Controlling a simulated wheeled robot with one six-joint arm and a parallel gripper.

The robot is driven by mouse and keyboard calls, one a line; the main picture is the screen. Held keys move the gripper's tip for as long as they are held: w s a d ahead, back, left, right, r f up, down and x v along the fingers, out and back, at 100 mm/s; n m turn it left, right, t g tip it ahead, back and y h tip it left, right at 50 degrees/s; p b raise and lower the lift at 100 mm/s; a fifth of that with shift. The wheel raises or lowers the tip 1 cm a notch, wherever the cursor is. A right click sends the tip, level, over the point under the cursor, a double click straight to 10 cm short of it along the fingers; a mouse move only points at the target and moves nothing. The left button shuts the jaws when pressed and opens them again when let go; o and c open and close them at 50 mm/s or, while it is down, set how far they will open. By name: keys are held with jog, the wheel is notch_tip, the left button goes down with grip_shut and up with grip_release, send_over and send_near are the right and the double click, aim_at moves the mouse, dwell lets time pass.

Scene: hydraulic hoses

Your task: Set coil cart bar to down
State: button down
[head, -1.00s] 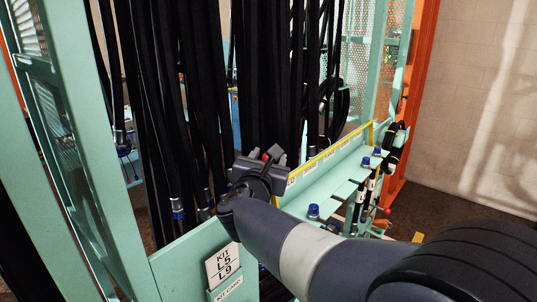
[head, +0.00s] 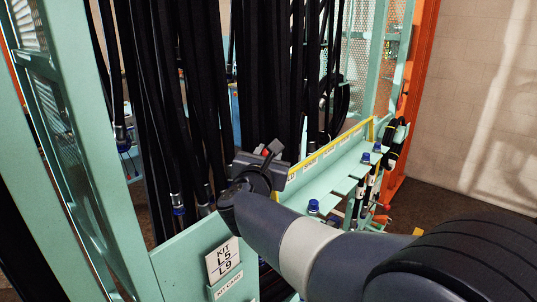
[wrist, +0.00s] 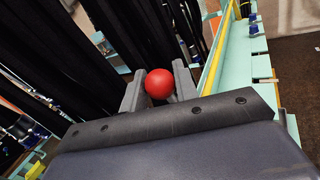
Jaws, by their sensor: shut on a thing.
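My gripper (head: 268,151) is at the near end of the teal cart's rail, in front of the hanging black hoses. In the wrist view, a round red knob (wrist: 159,83) sits between the two grey fingers of my gripper (wrist: 160,88), which are shut on it. A little of this red knob also shows between the fingers in the head view (head: 265,154). The bar that the knob would belong to is hidden behind my gripper and wrist, so its angle cannot be told.
Many black hoses (head: 180,110) hang close to the left of and behind my gripper. A teal shelf (head: 325,185) with blue-capped fittings (head: 313,206) runs to the right. A teal panel with a kit card (head: 222,260) stands at the front. A teal post (head: 107,130) rises at left.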

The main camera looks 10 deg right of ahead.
jog(key=shift+s+f+b, duration=0.1)
jog(key=shift+f+b, duration=0.05)
jog(key=shift+b, duration=0.35)
jog(key=s+d+m+b, duration=0.1)
jog(key=b, duration=0.2)
jog(key=shift+f, duration=0.15)
jog(key=s+d+f+m+t+h+b, duration=0.1)
jog(key=s+d+f+m+h+b, duration=0.45)
jog(key=b, duration=1.35)
jog(key=s+d+f+m+h+b, duration=0.25)
jog(key=s+m+b, duration=0.5)
jog(key=b, duration=1.15)
notch_tip(320, 180, down, 10)
jog(key=s+d+y+b, duration=0.1)
jog(key=d+b, duration=0.1)
jog(key=b, duration=1.1)
jog(key=shift+s+d+r+m, duration=0.2)
jog(key=shift+s+d+m, duration=0.1)
jog(key=shift+s+d, duration=0.1)
jog(key=shift+f, duration=0.15)
jog(key=c, duration=1.6)
grip_release()
jog(key=o, duration=0.5)
